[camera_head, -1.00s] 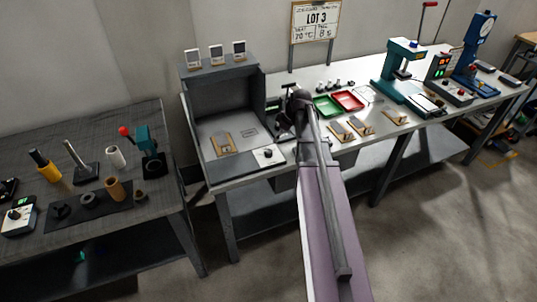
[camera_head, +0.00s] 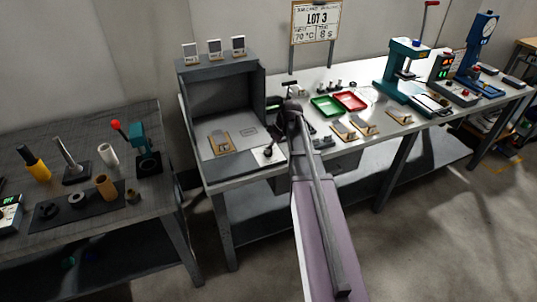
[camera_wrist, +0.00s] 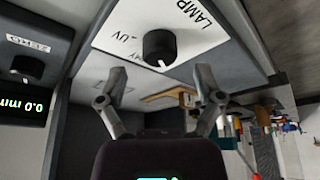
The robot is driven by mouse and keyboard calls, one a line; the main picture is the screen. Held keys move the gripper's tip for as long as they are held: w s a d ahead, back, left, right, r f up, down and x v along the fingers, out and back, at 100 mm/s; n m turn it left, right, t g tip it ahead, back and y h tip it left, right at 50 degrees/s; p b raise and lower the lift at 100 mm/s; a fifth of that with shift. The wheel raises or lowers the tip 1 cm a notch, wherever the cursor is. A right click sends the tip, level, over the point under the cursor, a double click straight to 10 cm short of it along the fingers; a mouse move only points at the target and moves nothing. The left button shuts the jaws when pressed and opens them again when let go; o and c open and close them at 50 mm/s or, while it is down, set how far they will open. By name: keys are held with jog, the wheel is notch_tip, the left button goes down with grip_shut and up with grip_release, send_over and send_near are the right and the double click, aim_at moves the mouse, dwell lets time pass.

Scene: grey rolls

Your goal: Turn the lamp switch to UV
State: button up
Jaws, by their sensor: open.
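The lamp switch is a round black knob (camera_wrist: 160,47) on a white plate (camera_wrist: 205,40) lettered LAMP and UV, with another label partly cut off. In the wrist view the knob's white mark is at its lower edge, while UV is printed to its left. In the head view the plate (camera_head: 262,159) sits at the front right of the grey booth, with the knob there partly obscured. My gripper (camera_wrist: 160,75) is open and empty, its two fingers spread to either side just below the knob in the wrist view, apart from it.
The grey booth (camera_head: 217,72) carries several small white displays on top and a tan-framed piece (camera_head: 221,142) inside. A green tray (camera_head: 327,106) and a red tray (camera_head: 350,101) stand to the right. A box with a digital readout (camera_wrist: 28,75) shows at left in the wrist view.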

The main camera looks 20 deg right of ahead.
jog(key=shift+b+x, duration=0.95)
jog(key=shift+x, duration=0.35)
jog(key=c, duration=1.2)
